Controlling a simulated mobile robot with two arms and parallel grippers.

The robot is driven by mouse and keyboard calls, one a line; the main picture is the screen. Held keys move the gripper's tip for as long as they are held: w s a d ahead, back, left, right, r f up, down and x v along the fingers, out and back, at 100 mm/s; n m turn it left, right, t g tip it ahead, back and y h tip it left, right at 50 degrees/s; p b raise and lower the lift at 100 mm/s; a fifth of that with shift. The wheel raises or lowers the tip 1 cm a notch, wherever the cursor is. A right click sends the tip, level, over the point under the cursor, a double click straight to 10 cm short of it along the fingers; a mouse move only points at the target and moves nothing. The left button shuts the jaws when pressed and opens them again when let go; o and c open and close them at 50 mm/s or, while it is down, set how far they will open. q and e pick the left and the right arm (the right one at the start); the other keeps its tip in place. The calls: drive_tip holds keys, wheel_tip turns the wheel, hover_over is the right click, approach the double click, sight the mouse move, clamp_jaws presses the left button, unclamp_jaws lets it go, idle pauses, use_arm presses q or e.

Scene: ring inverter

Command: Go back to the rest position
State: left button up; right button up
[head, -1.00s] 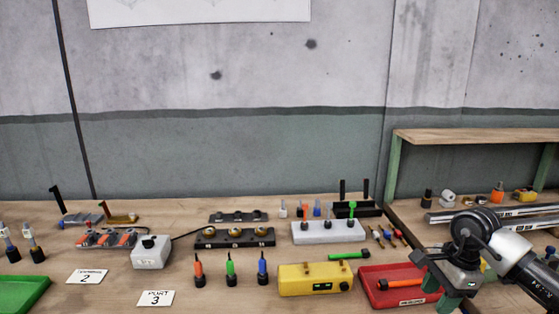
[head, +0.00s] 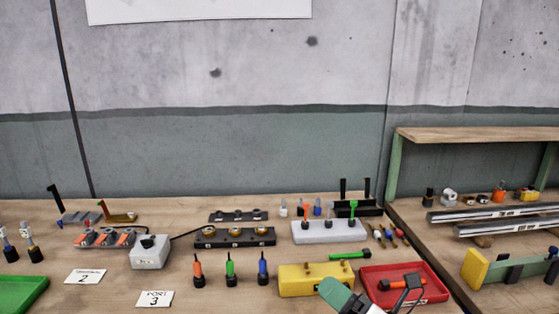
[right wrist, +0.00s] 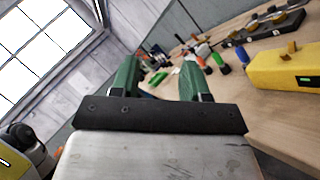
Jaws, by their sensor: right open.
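My right gripper (head: 345,296) is at the bottom edge of the head view, in front of the yellow box (head: 305,280) and left of the red tray (head: 435,288). Only part of it shows there, with a green finger pad. In the right wrist view my right gripper (right wrist: 160,75) has its two green fingers spread apart. Nothing is held between them; benchtop items show beyond the gap. My left gripper is not in view.
The bench holds a grey box (head: 150,252), a dark ring block (head: 235,237), a white block (head: 330,231) and upright screwdrivers (head: 231,268). A green tray (head: 22,292) is at lower left. A shelf (head: 480,135) stands at right.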

drive_tip(key=s+d+f+m+h, duration=0.3)
drive_tip(key=d+f+m+h, duration=0.5)
drive_tip(key=m, duration=0.6)
drive_tip(key=s+d+f+m+h, duration=0.3)
drive_tip(key=f+m+h, duration=0.3)
drive_tip(key=m+h, duration=0.55)
drive_tip(key=s+f+m+g+y, duration=0.1)
drive_tip(key=s+f+m+g, duration=0.35)
drive_tip(key=s, duration=0.45)
drive_tip(key=s+f+m+g+y, duration=0.2)
drive_tip(key=s+f+m+g, duration=0.3)
drive_tip(key=s, duration=0.5)
wheel_tip(320, 180, down, 24)
drive_tip(key=n+g, duration=0.1)
drive_tip(key=g, duration=0.1)
drive_tip(key=s+d+f+g, duration=0.1)
drive_tip(key=s+d+f, duration=0.2)
drive_tip(key=s+f, duration=1.3)
drive_tip(key=shift+s+d+f+p, duration=0.2)
drive_tip(key=shift+s+f+p, duration=0.15)
drive_tip(key=shift+f, duration=0.5)
